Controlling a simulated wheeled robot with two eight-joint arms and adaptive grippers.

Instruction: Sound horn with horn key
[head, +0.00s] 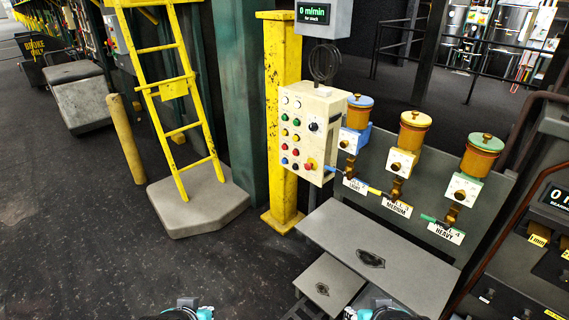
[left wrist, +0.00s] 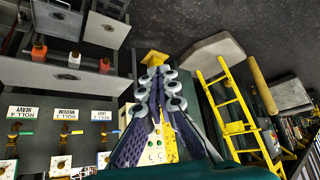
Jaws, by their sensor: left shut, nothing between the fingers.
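A cream control box (head: 296,140) hangs on the front of a yellow post. Its face carries several white, green, yellow, red and blue buttons, a dark round knob (head: 313,127) and a red mushroom button (head: 311,163). The labels are too small to read, so I cannot tell which is the horn key. My left gripper (left wrist: 155,66) is shut and empty, with the box face (left wrist: 155,150) partly visible between its fingers. In the head view, teal parts of my left arm and my right arm show at the bottom edge, well below the box; the right fingers are hidden.
The yellow post (head: 284,70) stands behind the box. Right of it are blue, orange and green-lidded pots (head: 413,130) and a grey shelf (head: 380,255). A yellow ladder (head: 165,90) stands left on a grey base (head: 197,205). Dark floor lies open at left.

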